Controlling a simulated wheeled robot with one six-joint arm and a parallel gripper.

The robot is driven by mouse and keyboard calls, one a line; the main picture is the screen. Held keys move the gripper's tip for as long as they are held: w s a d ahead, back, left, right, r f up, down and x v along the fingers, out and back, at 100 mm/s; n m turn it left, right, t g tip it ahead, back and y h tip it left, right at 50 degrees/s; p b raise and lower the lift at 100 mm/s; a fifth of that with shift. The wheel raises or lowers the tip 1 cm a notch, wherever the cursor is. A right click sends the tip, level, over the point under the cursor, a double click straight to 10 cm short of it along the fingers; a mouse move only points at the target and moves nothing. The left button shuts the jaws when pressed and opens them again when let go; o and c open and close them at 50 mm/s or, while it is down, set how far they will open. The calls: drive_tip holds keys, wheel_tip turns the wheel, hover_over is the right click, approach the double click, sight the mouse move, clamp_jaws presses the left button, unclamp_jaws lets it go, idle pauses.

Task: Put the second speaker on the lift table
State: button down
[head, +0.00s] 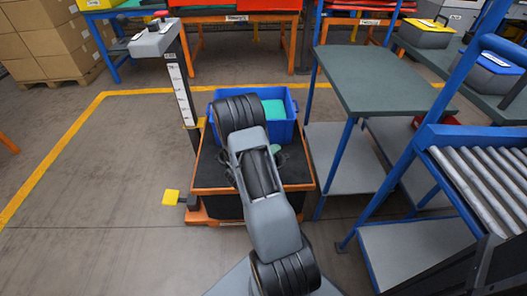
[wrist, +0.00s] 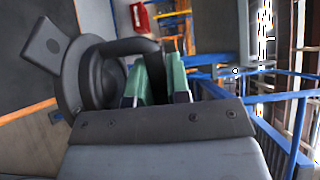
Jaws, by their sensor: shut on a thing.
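The lift table has an orange rim (head: 205,192) and a dark top, and stands low in the middle of the head view. My gripper shows in the wrist view (wrist: 156,82), its green fingers closed about a black curved part. This part joins a round black body with a flat grey tab, which I take for the speaker (wrist: 72,85). In the head view my arm covers most of the gripper and speaker, over the table. I cannot tell whether the speaker touches the table top. No other speaker is clearly seen.
A blue crate (head: 291,128) with a green thing inside stands on the table's far part. A grey post with a scale (head: 183,95) rises at its left, near a yellow pedal (head: 170,197). A green-topped bench (head: 378,80) and a roller conveyor (head: 480,185) stand right. Left floor is clear.

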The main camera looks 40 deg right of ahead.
drive_tip(key=shift+w+d+f+b, duration=1.2)
drive_tip(key=shift+w+d+f, duration=0.25)
drive_tip(key=shift+f, duration=0.6)
drive_tip(key=shift+w+d+f+b, duration=1.2)
drive_tip(key=shift+w+d+f, duration=0.25)
drive_tip(key=shift+f, duration=0.55)
drive_tip(key=shift+w+d+f+b, duration=1.2)
drive_tip(key=shift+w+d+f, duration=0.2)
drive_tip(key=shift+f, duration=0.65)
drive_tip(key=shift+f, duration=0.2)
drive_tip(key=c, duration=1.1)
unclamp_jaws()
